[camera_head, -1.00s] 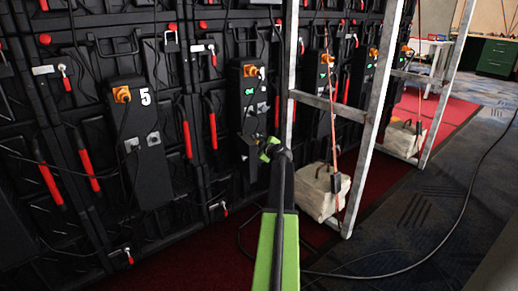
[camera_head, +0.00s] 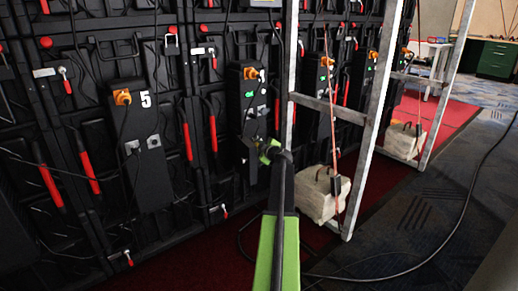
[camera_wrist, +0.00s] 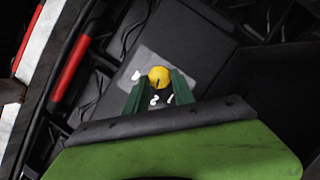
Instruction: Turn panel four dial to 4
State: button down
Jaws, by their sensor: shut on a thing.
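A yellow dial (camera_wrist: 159,76) sits on a grey plate (camera_wrist: 150,62) in the wrist view. White digits around it look like 2 and 1 between my fingers and perhaps a 3 at the left. A small dark mark shows on the dial's lower part. My gripper (camera_wrist: 158,90) is shut on the dial, one green finger on each side. In the head view my gripper (camera_head: 268,152) is at the lower part of the second black box (camera_head: 250,105), right of the box marked 5. The dial is hidden there.
The box marked 5 (camera_head: 142,150) is to the left. A metal frame (camera_head: 365,130) stands close to the right of my arm, with a pale weight block (camera_head: 318,195) at its foot. Red handles (camera_head: 187,141) and hanging cables are nearby.

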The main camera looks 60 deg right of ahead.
jog(key=shift+w+r, duration=0.1)
jog(key=shift+w, duration=0.1)
jog(key=shift+s+d+m+t+y+p, duration=0.1)
jog(key=shift+d+m+t+y, duration=0.2)
jog(key=shift+m+y, duration=1.15)
jog(key=shift+w+d+m+t+y+p, duration=0.1)
jog(key=shift+m+t+y, duration=0.25)
jog(key=shift+m+y, duration=1.15)
jog(key=shift+s+d+m+t+y+p, duration=0.15)
jog(key=shift+m+t+y, duration=0.3)
jog(key=shift+m, duration=1.9)
jog(key=c, duration=1.1)
grip_release()
jog(key=shift+d+m, duration=0.1)
jog(key=shift+m, duration=0.2)
jog(key=shift+o, duration=0.2)
